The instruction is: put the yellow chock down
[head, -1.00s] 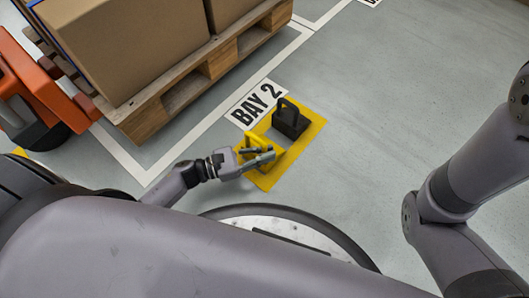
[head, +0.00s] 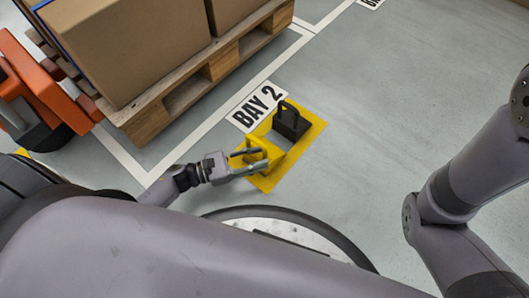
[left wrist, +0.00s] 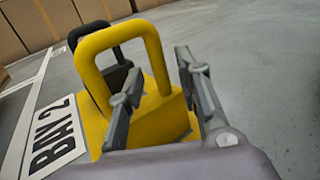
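The yellow chock (head: 272,152), a block with a looped handle, sits on the floor on a yellow square marking (head: 314,130), beside a black chock (head: 291,123). In the left wrist view the yellow chock (left wrist: 160,122) stands upright, with the black chock (left wrist: 113,75) behind it. My left gripper (head: 263,159) is at the yellow chock's near left side with its fingers spread. In the left wrist view the left gripper (left wrist: 160,64) has one finger on each side of the handle's right leg, with gaps visible. My right gripper is out of view.
A wooden pallet (head: 150,124) with cardboard boxes (head: 130,45) stands at the upper left, near an orange carrier (head: 35,85). A BAY 2 label (head: 257,105) and white lines mark the floor. Open floor lies to the right.

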